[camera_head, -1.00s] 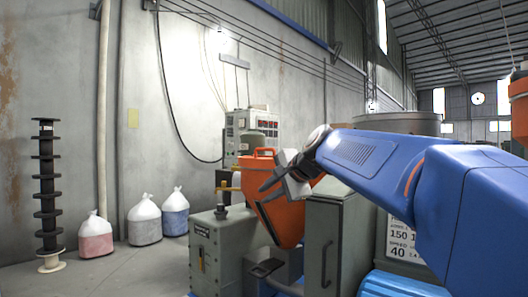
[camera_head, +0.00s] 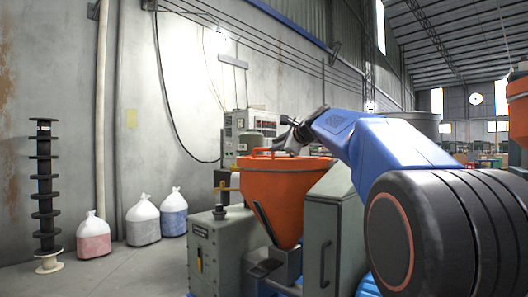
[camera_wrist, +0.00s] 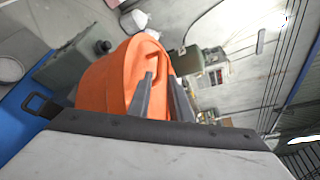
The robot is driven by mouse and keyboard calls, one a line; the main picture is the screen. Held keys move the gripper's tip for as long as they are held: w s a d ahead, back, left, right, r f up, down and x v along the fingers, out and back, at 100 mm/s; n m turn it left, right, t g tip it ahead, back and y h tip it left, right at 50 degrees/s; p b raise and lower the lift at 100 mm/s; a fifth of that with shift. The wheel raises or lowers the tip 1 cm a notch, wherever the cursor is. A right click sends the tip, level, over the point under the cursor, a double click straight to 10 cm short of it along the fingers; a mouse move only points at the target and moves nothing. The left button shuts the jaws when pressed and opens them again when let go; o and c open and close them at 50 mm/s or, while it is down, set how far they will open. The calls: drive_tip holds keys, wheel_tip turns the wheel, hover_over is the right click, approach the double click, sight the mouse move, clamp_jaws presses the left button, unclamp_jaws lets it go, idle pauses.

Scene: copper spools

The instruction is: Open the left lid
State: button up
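The orange hopper (camera_head: 285,200) stands on the grey machine, its flat orange lid (camera_head: 312,164) closed on top. A thin raised orange handle (camera_head: 268,150) shows at the lid's left part. My gripper (camera_head: 272,142) is just above the lid, partly hidden by my arm. In the wrist view the orange hopper and lid (camera_wrist: 110,82) fill the left and middle. The two grey fingers of my gripper (camera_wrist: 161,75) stand apart, with orange showing behind and between them. I cannot tell whether they touch the handle; nothing is clearly held.
A grey cabinet (camera_head: 333,225) stands right of the hopper, and a grey-green box (camera_head: 222,250) left of it. A control panel (camera_head: 245,124) is behind. Another orange hopper (camera_head: 518,105) is at the right edge. Filled bags (camera_head: 143,222) and a black spool stack (camera_head: 45,190) stand left by the wall.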

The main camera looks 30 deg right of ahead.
sight(266, 149)
drive_tip(key=x, duration=1)
drive_tip(key=shift+f, duration=0.1)
clamp_jaws()
